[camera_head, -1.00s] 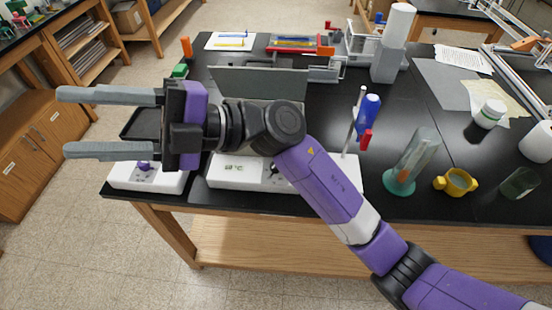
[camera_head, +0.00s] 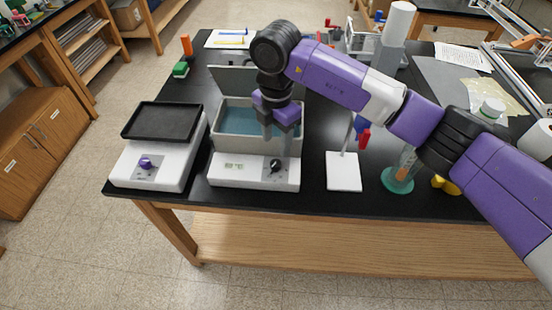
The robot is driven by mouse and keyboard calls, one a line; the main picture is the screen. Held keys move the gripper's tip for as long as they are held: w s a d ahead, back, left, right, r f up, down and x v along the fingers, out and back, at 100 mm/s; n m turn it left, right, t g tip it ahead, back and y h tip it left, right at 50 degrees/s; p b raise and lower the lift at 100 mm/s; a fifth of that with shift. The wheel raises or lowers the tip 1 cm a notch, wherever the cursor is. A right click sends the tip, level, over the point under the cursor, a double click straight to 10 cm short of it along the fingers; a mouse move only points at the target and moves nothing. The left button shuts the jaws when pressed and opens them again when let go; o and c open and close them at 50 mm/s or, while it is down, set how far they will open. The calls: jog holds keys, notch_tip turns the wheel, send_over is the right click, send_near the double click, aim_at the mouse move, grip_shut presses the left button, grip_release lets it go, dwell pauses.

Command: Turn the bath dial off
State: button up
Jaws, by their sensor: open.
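The water bath (camera_head: 228,173) is a white box with a raised grey lid (camera_head: 235,82) and blue-grey water (camera_head: 237,117) in its basin. Its black dial (camera_head: 275,166) with a light pointer is on the front panel, right of a small greenish display (camera_head: 234,166). My gripper (camera_head: 278,148) points down just above and behind the dial in the picture, with its two grey fingers apart and nothing seen between them. Part of the basin's right side is hidden behind my gripper. I cannot tell whether a fingertip touches the dial.
A white device with a black tray top (camera_head: 162,121) and a purple knob (camera_head: 146,162) stands left of the bath. A stand with a white base (camera_head: 343,172) and a green-based glass cylinder (camera_head: 397,180) are to the right. My arm crosses above the right side of the table.

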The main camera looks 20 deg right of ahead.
aim_at(276, 163)
jog(key=shift+s+f, duration=0.1)
jog(key=shift+f, duration=0.25)
jog(key=shift+f+p, duration=0.95)
jog(key=shift+f, duration=2.65)
grip_shut()
